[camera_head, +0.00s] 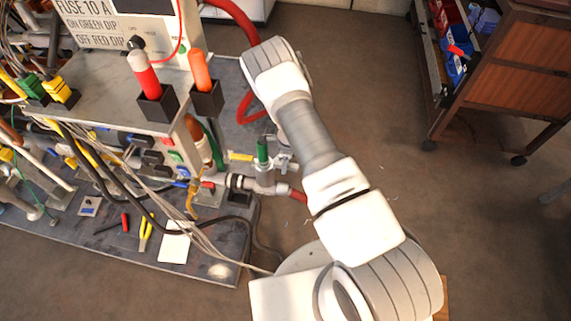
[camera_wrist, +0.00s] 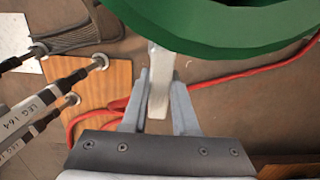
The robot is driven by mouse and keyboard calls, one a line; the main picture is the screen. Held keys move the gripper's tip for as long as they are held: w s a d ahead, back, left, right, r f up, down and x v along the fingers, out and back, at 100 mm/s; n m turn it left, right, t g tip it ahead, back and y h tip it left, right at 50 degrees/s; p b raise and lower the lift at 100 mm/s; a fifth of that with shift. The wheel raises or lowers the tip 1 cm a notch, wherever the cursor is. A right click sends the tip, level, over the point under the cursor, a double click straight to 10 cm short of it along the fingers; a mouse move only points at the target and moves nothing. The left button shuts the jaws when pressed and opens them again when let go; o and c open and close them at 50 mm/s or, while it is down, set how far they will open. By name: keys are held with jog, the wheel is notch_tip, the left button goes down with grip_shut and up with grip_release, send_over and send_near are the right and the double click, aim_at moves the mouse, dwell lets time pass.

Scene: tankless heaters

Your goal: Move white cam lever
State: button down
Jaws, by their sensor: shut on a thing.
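The white cam lever (camera_wrist: 160,62) is a pale bar in the wrist view, reaching down from the edge of a large green curved part (camera_wrist: 225,45). My gripper (camera_wrist: 160,86) has its two grey fingers on either side of the lever and is shut on it. The lever's lower end lies between the fingers, and its upper end meets the green part. In the head view my arm reaches up toward the bench, and neither my gripper nor the lever can be made out there.
In the wrist view, a red hose (camera_wrist: 235,80) runs behind the fingers, and labelled rods (camera_wrist: 42,105) stand at the left. In the head view, a cluttered bench (camera_head: 225,268) with cables and pipes is at the left. A wooden cabinet (camera_head: 520,75) stands upper right. The floor between is mostly clear.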

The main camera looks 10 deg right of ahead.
jog(key=shift+d, duration=0.2)
jog(key=c, duration=0.7)
grip_release()
jog(key=shift+a, duration=0.15)
jog(key=r+p, duration=0.1)
jog(key=r, duration=1)
jog(key=d+r+p, duration=0.1)
jog(key=r, duration=0.5)
jog(key=shift+s+d+r+p, duration=0.1)
jog(key=shift+s+r+p, duration=0.15)
jog(key=shift+p, duration=0.1)
